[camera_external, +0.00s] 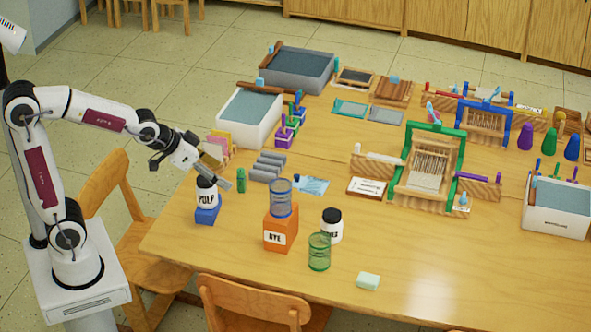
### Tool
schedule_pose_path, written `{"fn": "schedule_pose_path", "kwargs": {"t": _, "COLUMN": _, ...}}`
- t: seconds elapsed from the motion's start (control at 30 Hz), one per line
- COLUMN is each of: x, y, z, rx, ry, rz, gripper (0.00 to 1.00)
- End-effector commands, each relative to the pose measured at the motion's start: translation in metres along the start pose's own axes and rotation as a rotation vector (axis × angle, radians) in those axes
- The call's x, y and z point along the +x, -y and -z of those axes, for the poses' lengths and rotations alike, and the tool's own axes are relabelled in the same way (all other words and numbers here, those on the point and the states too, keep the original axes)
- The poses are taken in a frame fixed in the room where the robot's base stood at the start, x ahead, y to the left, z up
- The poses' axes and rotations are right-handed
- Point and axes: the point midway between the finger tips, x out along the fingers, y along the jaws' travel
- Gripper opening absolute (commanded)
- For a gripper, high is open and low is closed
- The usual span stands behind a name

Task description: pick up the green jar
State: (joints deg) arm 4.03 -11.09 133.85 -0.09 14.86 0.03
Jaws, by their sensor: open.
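A see-through green jar (319,253) with ribbed sides stands upright on the wooden table (205,258), near its front edge. It is in front of a white jar with a black lid (333,226) and partly overlaps it in the view. My gripper (214,168) is open at the table's left side, above and behind another black-lidded jar labelled PULP (206,194). It is well to the left of the green jar and apart from it. I see nothing between its fingers, though they are small here.
An orange DYE box (281,234) with a blue see-through jar (281,198) on top stands left of the green jar. The PULP jar stands on a blue block (207,215). A pale green block (368,282) lies right of the green jar. Looms and trays crowd the back.

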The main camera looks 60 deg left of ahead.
Motion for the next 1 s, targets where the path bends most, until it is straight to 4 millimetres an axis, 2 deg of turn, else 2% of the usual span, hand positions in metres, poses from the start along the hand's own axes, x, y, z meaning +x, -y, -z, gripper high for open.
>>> {"fn": "schedule_pose_path", "kwargs": {"t": 0.2, "x": 0.042, "y": -0.008, "z": 0.023, "rx": 0.011, "ry": -0.050, "rz": -0.011, "gripper": 0.63}}
{"fn": "schedule_pose_path", "kwargs": {"t": 0.5, "x": 0.100, "y": -0.020, "z": 0.046, "rx": 0.025, "ry": -0.125, "rz": -0.026, "gripper": 0.63}}
{"fn": "schedule_pose_path", "kwargs": {"t": 1.0, "x": 0.194, "y": -0.045, "z": 0.064, "rx": 0.046, "ry": -0.250, "rz": -0.054, "gripper": 0.63}}
